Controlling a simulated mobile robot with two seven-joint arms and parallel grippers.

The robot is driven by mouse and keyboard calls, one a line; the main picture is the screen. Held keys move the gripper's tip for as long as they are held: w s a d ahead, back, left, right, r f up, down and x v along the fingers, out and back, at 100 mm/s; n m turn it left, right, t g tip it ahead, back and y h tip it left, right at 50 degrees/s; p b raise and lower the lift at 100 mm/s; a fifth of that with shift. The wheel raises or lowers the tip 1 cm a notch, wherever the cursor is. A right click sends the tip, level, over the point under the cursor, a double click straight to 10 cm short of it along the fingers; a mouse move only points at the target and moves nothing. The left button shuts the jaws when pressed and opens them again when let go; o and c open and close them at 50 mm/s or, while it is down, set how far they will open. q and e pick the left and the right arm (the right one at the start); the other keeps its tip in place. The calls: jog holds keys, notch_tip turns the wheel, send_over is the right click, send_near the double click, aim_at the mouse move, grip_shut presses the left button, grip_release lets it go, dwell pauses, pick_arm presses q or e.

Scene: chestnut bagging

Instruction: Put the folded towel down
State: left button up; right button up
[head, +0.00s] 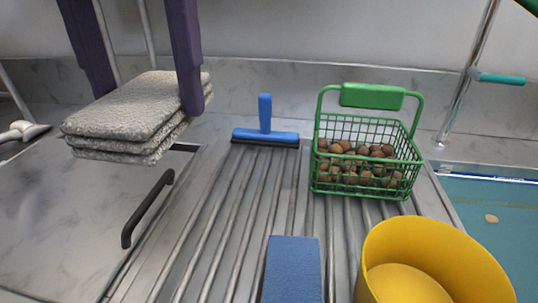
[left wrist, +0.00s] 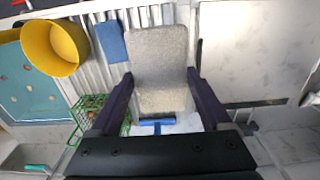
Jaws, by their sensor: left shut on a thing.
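The folded towel (head: 135,105) is a grey, textured stack of several layers at the left of the head view. My left gripper (head: 148,103) has its two purple fingers on opposite sides of the towel and is shut on it. The towel is about level and seems to hang above the left counter and the edge of the ribbed metal drainboard (head: 195,215); the gap below it is hard to judge. In the left wrist view the towel (left wrist: 160,65) lies between the fingers (left wrist: 160,103). My right gripper is not in view.
A blue squeegee (head: 265,125) lies right of the towel. A green wire basket (head: 368,150) of chestnuts, a blue block (head: 292,268) and a yellow bucket (head: 425,255) stand farther right. A black handle (head: 148,208) is below the towel. The drainboard's middle is clear.

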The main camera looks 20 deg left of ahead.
pick_arm(q)
notch_tip(320, 180, down, 20)
jog(key=b, duration=0.5)
jog(key=shift+f, duration=0.15)
jog(key=o, duration=1.3)
notch_tip(320, 180, up, 12)
jog(key=p, duration=0.3)
